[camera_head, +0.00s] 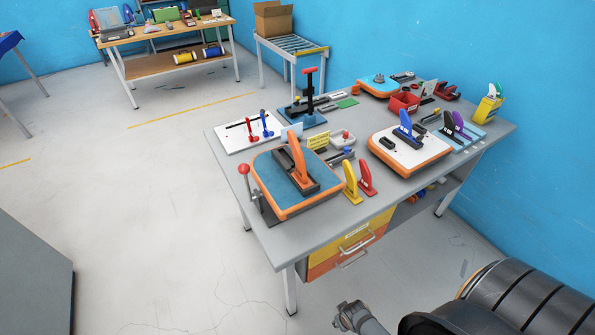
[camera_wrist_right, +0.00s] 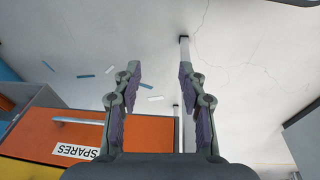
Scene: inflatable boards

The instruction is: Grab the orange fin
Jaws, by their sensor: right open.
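The orange fin (camera_head: 297,160) stands upright, leaning slightly, in a dark base on a blue board with an orange edge (camera_head: 262,162). The board lies on the near left part of the grey table. My right gripper (camera_wrist_right: 159,72) is open and empty in the right wrist view. It is beside an orange drawer front labelled SPARES (camera_wrist_right: 52,128), apart from the fin. The fin is not visible in the right wrist view. My left gripper is in neither view.
A yellow fin (camera_head: 351,183) and a red fin (camera_head: 367,179) stand just right of the board. A red-knobbed lever (camera_head: 245,180) rises at its left edge. A blue fin (camera_head: 405,124) sits on a white board (camera_head: 392,156) farther right. The floor left of the table (camera_head: 150,220) is clear.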

